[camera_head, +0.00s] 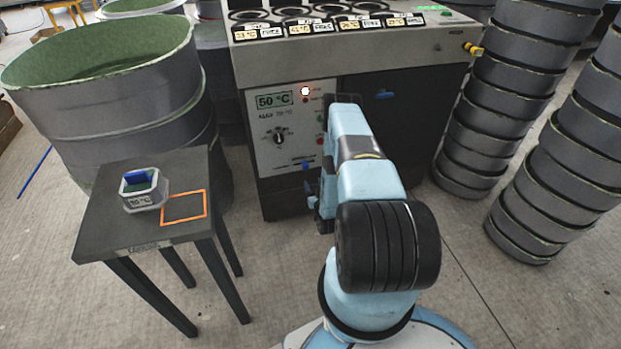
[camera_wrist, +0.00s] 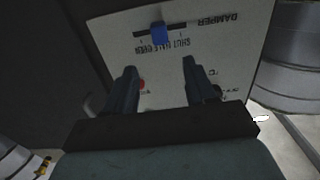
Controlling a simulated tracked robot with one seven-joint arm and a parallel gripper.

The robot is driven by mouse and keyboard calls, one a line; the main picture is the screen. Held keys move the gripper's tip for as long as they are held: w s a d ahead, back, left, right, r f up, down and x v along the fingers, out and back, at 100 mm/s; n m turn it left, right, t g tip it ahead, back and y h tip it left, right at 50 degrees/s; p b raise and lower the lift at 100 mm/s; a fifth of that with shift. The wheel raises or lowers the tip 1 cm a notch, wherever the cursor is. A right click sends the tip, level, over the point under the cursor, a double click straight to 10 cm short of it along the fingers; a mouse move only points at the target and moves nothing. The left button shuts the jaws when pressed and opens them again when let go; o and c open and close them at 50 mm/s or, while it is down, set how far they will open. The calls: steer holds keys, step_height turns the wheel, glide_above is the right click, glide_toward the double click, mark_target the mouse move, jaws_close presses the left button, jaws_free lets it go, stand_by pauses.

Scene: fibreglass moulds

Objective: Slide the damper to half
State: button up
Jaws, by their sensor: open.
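The damper is a slot (camera_wrist: 176,27) with a blue slider knob (camera_wrist: 159,32) on a pale control panel, seen upside down in the wrist view. The knob sits near the middle of the slot, over the printed SHUT, HALF and OPEN marks, which are small and hard to read. In the head view the blue knob (camera_head: 306,165) is low on the oven's front panel. My gripper (camera_wrist: 160,68) is open and empty, its fingers spread in front of the panel, with the knob beyond the tips and roughly between them. In the head view my arm partly hides the gripper.
The oven panel (camera_head: 286,125) carries a 50 °C display, a dial and lamps. A dark table (camera_head: 110,225) with a small grey mould (camera_head: 143,196) stands left. A big drum (camera_head: 110,90) is behind it. Grey ring stacks (camera_head: 500,110) stand right.

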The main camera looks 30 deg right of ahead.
steer(key=shift+s+a, duration=0.2)
steer(key=shift+s, duration=0.6)
steer(key=shift+s+a, duration=0.15)
steer(key=shift+s, duration=0.6)
